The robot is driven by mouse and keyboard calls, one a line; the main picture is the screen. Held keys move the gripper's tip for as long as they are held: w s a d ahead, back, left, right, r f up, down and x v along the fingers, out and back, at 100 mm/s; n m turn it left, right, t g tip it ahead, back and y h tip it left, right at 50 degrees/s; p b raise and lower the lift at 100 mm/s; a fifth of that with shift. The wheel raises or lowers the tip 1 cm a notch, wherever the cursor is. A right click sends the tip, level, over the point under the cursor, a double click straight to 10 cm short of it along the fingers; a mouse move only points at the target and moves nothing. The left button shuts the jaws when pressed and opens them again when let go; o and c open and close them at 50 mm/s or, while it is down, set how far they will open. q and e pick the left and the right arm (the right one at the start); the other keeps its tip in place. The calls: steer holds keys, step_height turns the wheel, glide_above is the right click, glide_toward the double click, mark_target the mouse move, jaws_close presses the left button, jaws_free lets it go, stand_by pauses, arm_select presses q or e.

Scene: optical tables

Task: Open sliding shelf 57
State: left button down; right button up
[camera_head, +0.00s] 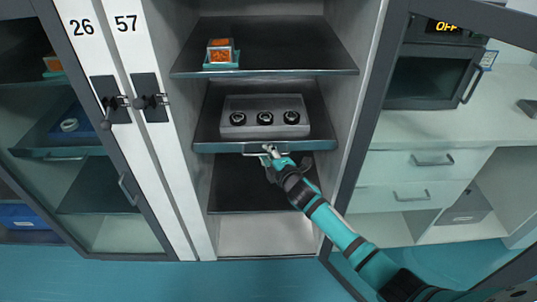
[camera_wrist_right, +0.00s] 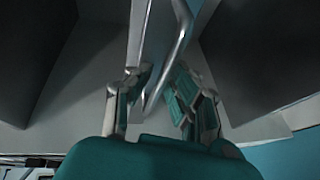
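The sliding shelf (camera_head: 205,134) is a dark grey tray in the open cabinet next to the number 57 (camera_head: 126,23). It carries a grey block (camera_head: 248,119) with three black round parts. A thin metal handle (camera_head: 251,153) runs along the shelf's front edge. My right gripper (camera_head: 271,155) is at the middle of this handle. In the right wrist view, the handle (camera_wrist_right: 175,52) passes between the fingers of my right gripper (camera_wrist_right: 160,78). The fingers are apart, with visible space around the bar. My left gripper is not in view.
A shelf above (camera_head: 294,50) holds an orange-topped box (camera_head: 221,52). A lower shelf (camera_head: 233,195) is empty. The cabinet's framed door (camera_head: 371,110) stands open at the right. A closed glass door (camera_head: 128,188) is at the left. A counter with drawers (camera_head: 410,162) lies beyond.

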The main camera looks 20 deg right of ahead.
jaws_close()
stand_by(0.3)
